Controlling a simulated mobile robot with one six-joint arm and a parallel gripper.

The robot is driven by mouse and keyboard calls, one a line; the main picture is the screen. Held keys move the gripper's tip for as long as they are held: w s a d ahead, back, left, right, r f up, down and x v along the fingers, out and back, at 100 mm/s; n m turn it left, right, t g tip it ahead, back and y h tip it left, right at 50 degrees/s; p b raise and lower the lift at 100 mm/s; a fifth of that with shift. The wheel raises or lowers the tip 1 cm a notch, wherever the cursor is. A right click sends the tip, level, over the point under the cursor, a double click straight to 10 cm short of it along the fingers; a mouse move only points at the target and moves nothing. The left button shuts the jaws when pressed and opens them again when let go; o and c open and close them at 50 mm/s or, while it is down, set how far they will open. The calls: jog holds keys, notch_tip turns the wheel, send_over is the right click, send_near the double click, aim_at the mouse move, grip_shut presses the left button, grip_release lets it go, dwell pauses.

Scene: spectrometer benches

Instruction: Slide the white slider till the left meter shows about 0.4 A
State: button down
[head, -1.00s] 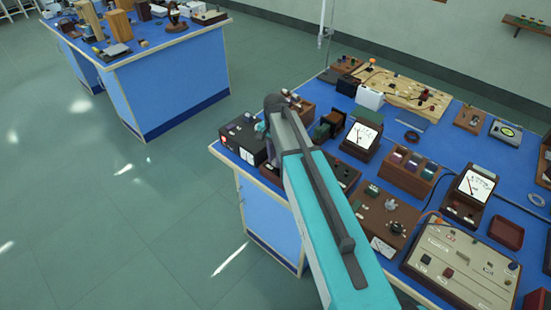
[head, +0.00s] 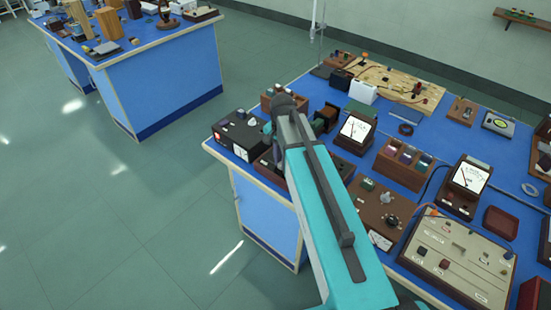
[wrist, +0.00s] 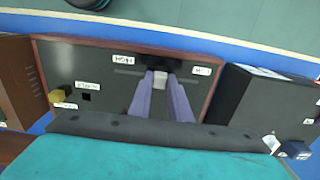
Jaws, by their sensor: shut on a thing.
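In the wrist view my gripper (wrist: 160,78) is shut on a small white slider (wrist: 161,85). The slider sits in a slot on a dark panel with a reddish-brown wooden rim (wrist: 210,85). White labels lie around the slot. It is right of the panel's middle, close to the right-hand label. In the head view my arm hides the slider and most of this panel. The left meter (head: 355,130) has a white face and a dark wooden case, right of my arm. A dark needle shows on its face, but its reading is too small to tell.
A black box (head: 240,136) stands close beside the panel, also in the wrist view (wrist: 265,105). A wooden board with knobs (head: 380,205), a second meter (head: 469,177) and a grey panel (head: 455,260) crowd the bench on the right. Floor (head: 130,220) is open on the left.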

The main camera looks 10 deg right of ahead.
jog(key=shift+s+d, duration=0.1)
jog(key=c, duration=1.6)
grip_release()
jog(key=shift+c, duration=0.2)
jog(key=shift+r, duration=0.15)
notch_tip(320, 180, up, 14)
jog(key=b, duration=0.3)
jog(key=shift+f+b, duration=0.2)
jog(key=shift+b, duration=0.1)
jog(key=shift+f, duration=0.1)
